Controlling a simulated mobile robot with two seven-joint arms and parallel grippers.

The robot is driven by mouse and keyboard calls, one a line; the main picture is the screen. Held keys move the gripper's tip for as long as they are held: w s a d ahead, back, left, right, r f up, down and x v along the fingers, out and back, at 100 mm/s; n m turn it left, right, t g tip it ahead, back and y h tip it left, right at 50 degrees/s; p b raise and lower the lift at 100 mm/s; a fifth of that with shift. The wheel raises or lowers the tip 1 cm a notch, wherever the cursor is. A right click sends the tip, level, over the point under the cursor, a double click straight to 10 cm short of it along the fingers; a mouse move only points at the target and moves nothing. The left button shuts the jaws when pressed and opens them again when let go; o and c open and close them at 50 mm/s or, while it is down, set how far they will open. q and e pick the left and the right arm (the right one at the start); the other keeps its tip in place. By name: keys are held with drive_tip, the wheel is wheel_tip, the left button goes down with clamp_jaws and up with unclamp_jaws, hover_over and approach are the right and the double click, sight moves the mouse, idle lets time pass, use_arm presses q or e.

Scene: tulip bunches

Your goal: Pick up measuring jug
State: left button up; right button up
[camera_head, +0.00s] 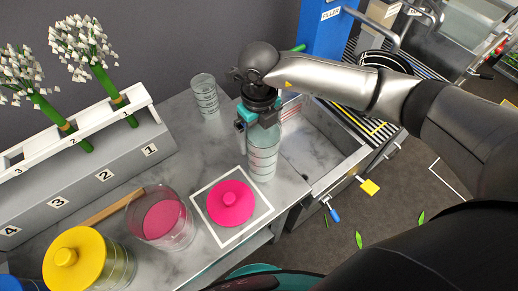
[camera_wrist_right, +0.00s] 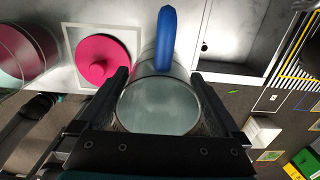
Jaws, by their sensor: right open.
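The clear measuring jug (camera_head: 263,160) stands upright on the grey counter, beside the sink's left edge. It also shows in the right wrist view (camera_wrist_right: 160,108), seen from above, with a blue handle (camera_wrist_right: 166,35) on the side away from the gripper's base. My right gripper (camera_head: 260,120) is over the jug's top in the head view. In the right wrist view, the open right gripper (camera_wrist_right: 160,76) has one finger on each side of the jug. I cannot tell whether either finger touches it. My left gripper is not in view.
A clear graduated beaker (camera_head: 205,95) stands behind. A pink lid (camera_head: 231,203) lies on a white-bordered square. A pink-filled container (camera_head: 163,219) and a yellow-lidded jar (camera_head: 82,258) stand at front left. A numbered rack (camera_head: 92,187) holds flowers. The sink (camera_head: 310,145) is right.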

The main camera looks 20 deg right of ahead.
drive_tip(key=shift+f, duration=0.5)
drive_tip(key=shift+r, duration=0.1)
clamp_jaws()
drive_tip(key=shift+w, duration=0.1)
idle(0.3)
